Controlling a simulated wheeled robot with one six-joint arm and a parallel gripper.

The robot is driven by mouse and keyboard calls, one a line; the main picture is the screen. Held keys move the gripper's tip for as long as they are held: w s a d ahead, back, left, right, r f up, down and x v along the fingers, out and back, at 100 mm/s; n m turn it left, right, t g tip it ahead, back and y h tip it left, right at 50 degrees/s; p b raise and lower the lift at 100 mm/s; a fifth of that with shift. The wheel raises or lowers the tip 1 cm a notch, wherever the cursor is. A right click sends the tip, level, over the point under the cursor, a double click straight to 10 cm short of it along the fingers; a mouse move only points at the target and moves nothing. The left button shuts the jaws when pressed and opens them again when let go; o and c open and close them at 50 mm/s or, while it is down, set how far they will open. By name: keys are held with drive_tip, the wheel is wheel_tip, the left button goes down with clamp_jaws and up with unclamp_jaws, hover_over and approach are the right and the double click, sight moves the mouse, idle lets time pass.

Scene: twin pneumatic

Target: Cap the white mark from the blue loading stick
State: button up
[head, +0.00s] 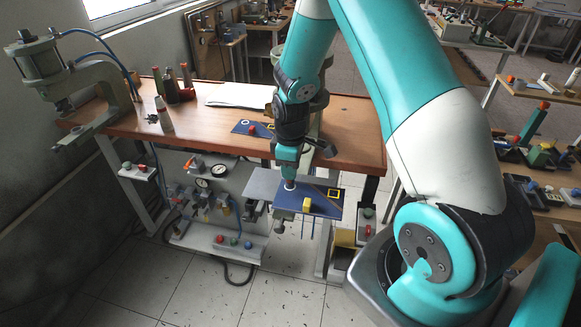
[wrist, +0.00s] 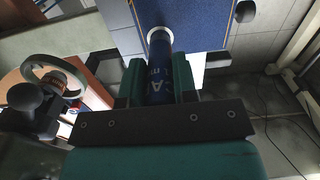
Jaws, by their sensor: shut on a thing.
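My gripper (head: 288,174) points down over the small blue mat (head: 325,208) on the lower shelf in front of the bench. In the wrist view its teal fingers (wrist: 159,85) are shut on a blue cylinder with white lettering (wrist: 158,62), which looks like the blue loading stick. The stick's far end reaches the edge of the blue mat, by a pale round rim (wrist: 160,34). In the head view a white mark (head: 289,186) shows right under the gripper at the mat's left part. I cannot tell whether the stick touches it.
A yellow block (head: 307,204) and a yellow outlined square lie on the mat. Several upright sticks (head: 170,90) and a press (head: 70,85) stand at the left.

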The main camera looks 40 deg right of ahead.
drive_tip(key=shift+f+b, duration=0.3)
drive_tip(key=shift+f, duration=0.15)
idle(1.5)
drive_tip(key=shift+r, duration=0.1)
drive_tip(key=shift+r+p, duration=2.35)
drive_tip(key=shift+r, duration=0.6)
